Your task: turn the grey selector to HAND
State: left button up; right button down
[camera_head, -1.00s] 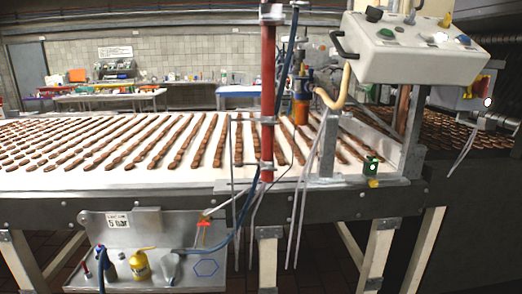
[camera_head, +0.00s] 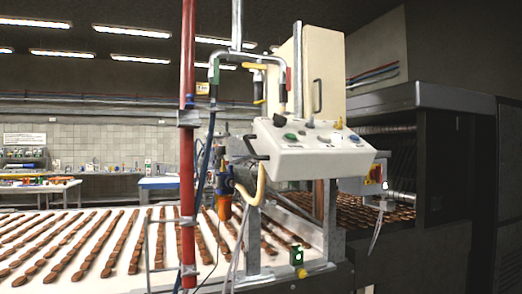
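A white control box (camera_head: 312,160) stands above the belt's right end, its sloped top facing me. On it I see a black knob (camera_head: 279,121), a green button (camera_head: 290,136), a small grey knob (camera_head: 309,124), a yellow control (camera_head: 339,123) and a blue button (camera_head: 354,138). The grey knob looks like the grey selector, but its pointer direction is too small to tell. The labels on the box are too small to read. Neither of my grippers is in view.
A conveyor belt (camera_head: 91,272) with rows of brown bars runs below the box. A red post (camera_head: 187,100) and a pipe frame stand left of it. A dark machine housing (camera_head: 450,190) stands at right. A yellow-and-red switch box (camera_head: 374,176) sits beside it.

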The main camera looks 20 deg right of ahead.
aim_at(310, 125)
jog(key=z, duration=0.4)
jog(key=i+z, duration=0.1)
jog(key=z, duration=0.3)
jog(key=i+l+z, duration=0.1)
jog(key=z, duration=0.3)
jog(key=i+z, duration=0.2)
jog(key=z, duration=0.2)
